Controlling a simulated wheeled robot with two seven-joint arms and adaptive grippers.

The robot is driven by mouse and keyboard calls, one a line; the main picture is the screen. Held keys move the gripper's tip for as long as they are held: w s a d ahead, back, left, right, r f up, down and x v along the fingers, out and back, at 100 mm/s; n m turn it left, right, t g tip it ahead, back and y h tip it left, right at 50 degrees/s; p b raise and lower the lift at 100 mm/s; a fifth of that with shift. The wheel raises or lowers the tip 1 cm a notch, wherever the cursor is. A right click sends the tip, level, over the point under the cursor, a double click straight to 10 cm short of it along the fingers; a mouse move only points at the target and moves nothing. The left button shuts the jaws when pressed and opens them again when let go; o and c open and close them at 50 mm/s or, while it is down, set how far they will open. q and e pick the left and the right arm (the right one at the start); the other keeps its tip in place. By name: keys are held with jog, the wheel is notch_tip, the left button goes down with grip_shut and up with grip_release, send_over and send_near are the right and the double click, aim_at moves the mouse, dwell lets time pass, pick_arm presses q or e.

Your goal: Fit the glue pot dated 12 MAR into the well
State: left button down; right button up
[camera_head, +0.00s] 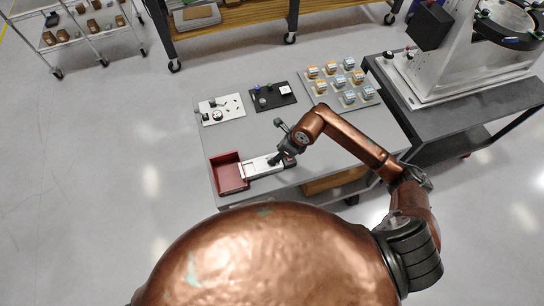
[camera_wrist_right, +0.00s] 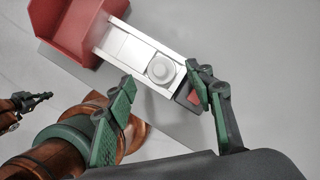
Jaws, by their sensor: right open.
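My right gripper (camera_wrist_right: 162,78) is open, its two green fingers on either side of a round grey piece (camera_wrist_right: 160,69) on a silver-white fixture (camera_wrist_right: 125,48). I cannot tell whether this piece is a glue pot or part of the fixture. In the head view the right gripper (camera_head: 283,160) is over the right end of the fixture (camera_head: 250,169). Several pots with yellow or blue labels stand on a grey tray (camera_head: 327,100) at the table's back right; their dates are too small to read. A dark jointed part at the wrist view's left edge may be my left gripper (camera_wrist_right: 30,102).
A red bin (camera_head: 229,174) adjoins the fixture's left end. A white plate (camera_head: 231,103) and a black plate (camera_head: 282,90), both with small parts, lie at the table's back. A dark bench with a large machine (camera_head: 460,60) stands right. The table's middle left is clear.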

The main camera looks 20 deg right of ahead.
jog(key=v, duration=0.6)
jog(key=shift+r, duration=0.35)
jog(key=shift+s+d, duration=0.1)
